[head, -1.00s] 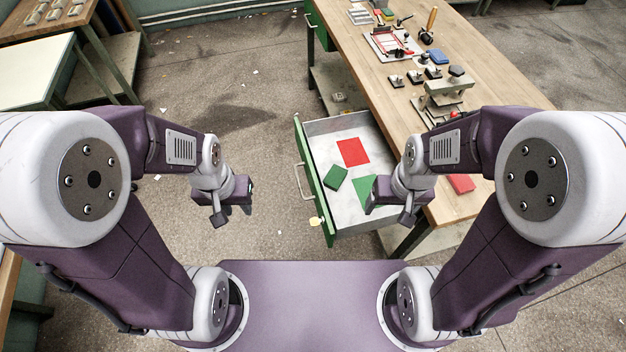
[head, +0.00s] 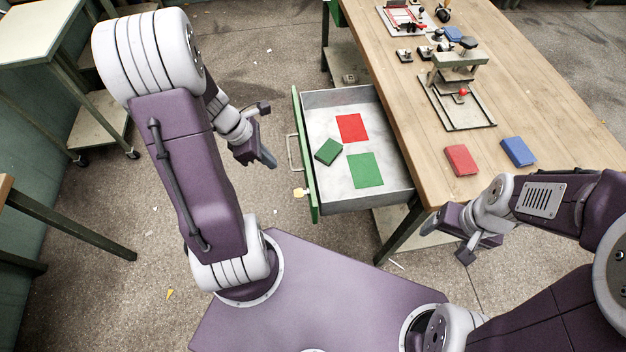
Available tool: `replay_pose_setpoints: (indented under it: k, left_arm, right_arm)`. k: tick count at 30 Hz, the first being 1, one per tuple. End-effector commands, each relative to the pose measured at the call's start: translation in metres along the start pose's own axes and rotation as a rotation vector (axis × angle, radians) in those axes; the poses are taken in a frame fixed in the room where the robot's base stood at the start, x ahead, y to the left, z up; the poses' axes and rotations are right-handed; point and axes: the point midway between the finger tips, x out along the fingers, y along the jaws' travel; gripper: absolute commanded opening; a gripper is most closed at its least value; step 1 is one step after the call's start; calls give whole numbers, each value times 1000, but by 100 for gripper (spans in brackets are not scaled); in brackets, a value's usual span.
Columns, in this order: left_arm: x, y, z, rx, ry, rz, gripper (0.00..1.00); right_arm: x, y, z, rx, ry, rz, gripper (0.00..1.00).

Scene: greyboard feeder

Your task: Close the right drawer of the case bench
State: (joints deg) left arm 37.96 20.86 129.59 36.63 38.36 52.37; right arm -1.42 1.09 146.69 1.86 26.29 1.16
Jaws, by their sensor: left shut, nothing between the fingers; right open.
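The right drawer (head: 398,188) of the case bench (head: 560,140) is pulled out, with a green front (head: 307,175) facing left and a pale metal handle (head: 292,153). A red sheet (head: 352,127), a green sheet (head: 366,171) and a dark green block (head: 328,151) lie in it. My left gripper (head: 268,160) is shut and empty, just left of the handle. It looks apart from the handle, though the depth is hard to judge. My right gripper (head: 445,240) is open and empty, at the bench's near corner, right of the drawer.
A red block (head: 461,160) and a blue block (head: 518,152) lie on the bench top near a small press (head: 458,75). Several tools stand farther back. A pale table (head: 35,40) is at the far left.

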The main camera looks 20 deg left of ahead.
Motion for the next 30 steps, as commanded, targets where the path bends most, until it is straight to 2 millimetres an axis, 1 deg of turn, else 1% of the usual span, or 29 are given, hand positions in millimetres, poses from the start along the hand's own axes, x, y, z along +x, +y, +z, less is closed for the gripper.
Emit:
replay_pose_setpoints:
  k: [1,5,8,18,21,22,24,27,30]
  left_arm:
    - [0,1,-4,-11,0,5,0]
    - [1,0,-4,-10,1,5,0]
    - [13,0,-5,-8,1,2,0]
    - [89,0,-6,-6,2,0,0]
    - [108,0,-6,-6,3,1,0]
    - [105,0,3,-1,3,3,0]
    - [107,0,15,-1,2,3,0]
    - [111,1,26,-2,3,3,0]
    - [113,1,32,-5,3,4,0]
  right_arm:
    - [2,0,0,0,0,0,76]
    - [2,0,0,0,0,0,76]
    - [8,0,1,0,0,0,76]
    - [46,1,5,0,0,0,76]
    - [56,1,6,0,0,0,76]
    - [50,1,5,0,0,0,76]
    - [50,1,5,0,0,0,76]
    - [49,1,5,0,0,0,76]
    - [49,1,5,0,0,0,76]
